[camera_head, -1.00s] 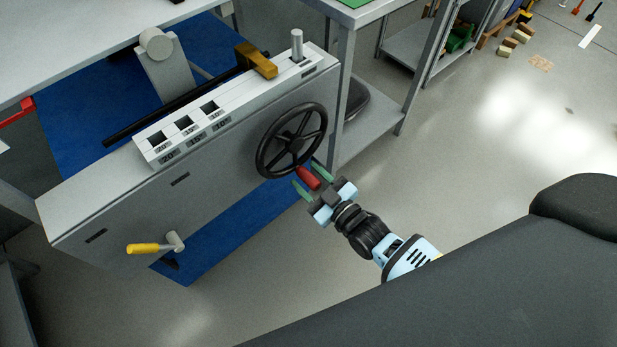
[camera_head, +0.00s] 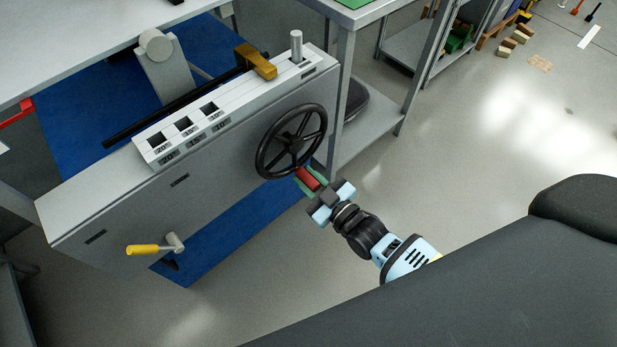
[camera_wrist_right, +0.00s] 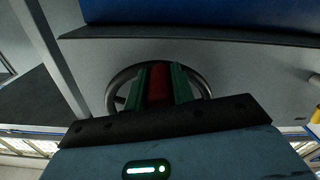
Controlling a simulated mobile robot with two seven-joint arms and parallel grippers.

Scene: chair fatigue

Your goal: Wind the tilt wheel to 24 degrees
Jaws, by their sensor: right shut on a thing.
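The black tilt wheel (camera_head: 291,141) stands on the front face of the grey machine, towards its right end. Its red handle (camera_head: 308,179) sticks out from the lower right of the rim. My right gripper (camera_head: 311,181) is shut on the red handle, with a green finger on each side. In the right wrist view the red handle (camera_wrist_right: 159,84) lies between the two green fingers, with the wheel rim (camera_wrist_right: 127,75) behind. A brass-coloured block (camera_head: 257,62) and labelled square slots (camera_head: 184,123) are on top of the machine. My left gripper is not in view.
A yellow-handled crank (camera_head: 145,249) sits low on the machine's left front. A grey pin (camera_head: 296,45) stands at the top right end. A shelf unit's leg (camera_head: 341,95) is close right of the wheel. Open floor (camera_head: 480,150) lies to the right.

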